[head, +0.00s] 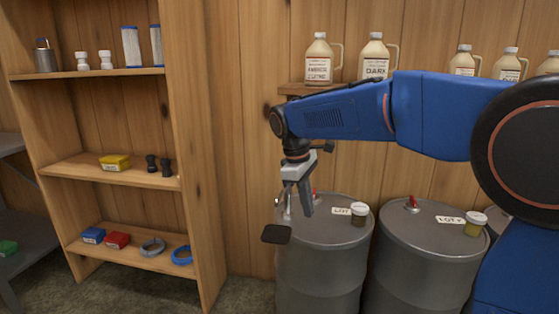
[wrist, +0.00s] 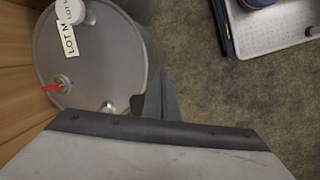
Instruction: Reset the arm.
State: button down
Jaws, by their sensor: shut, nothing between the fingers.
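My blue arm reaches across the head view from the right. My gripper (head: 308,205) hangs down from it in front of the left grey drum (head: 335,262). The gripper is shut and holds nothing. In the wrist view my gripper (wrist: 160,98) points over the floor beside the drum (wrist: 105,65), with its fingers together. They look apart from the drum's rim, though I cannot tell the exact gap.
A wooden shelf (head: 205,120) on the left holds boxes, filters and hose rings. A second drum (head: 425,270) stands to the right. Jugs (head: 318,58) line a wall ledge behind my arm. In the wrist view a grey tray (wrist: 275,25) shows, with bare floor (wrist: 205,75) between.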

jog(key=s+d+m+t+y, duration=0.2)
jog(key=s+d+m, duration=0.4)
jog(key=s+d, duration=0.9)
jog(key=s+d+f+m+t, duration=0.1)
jog(key=s+d+f+m, duration=0.2)
jog(key=s, duration=0.4)
jog(key=s+d+f+m+t, duration=0.1)
jog(key=s+d+f+m, duration=0.2)
jog(key=s+f, duration=0.3)
jog(key=shift+s+t, duration=0.3)
jog(key=shift+s, duration=1)
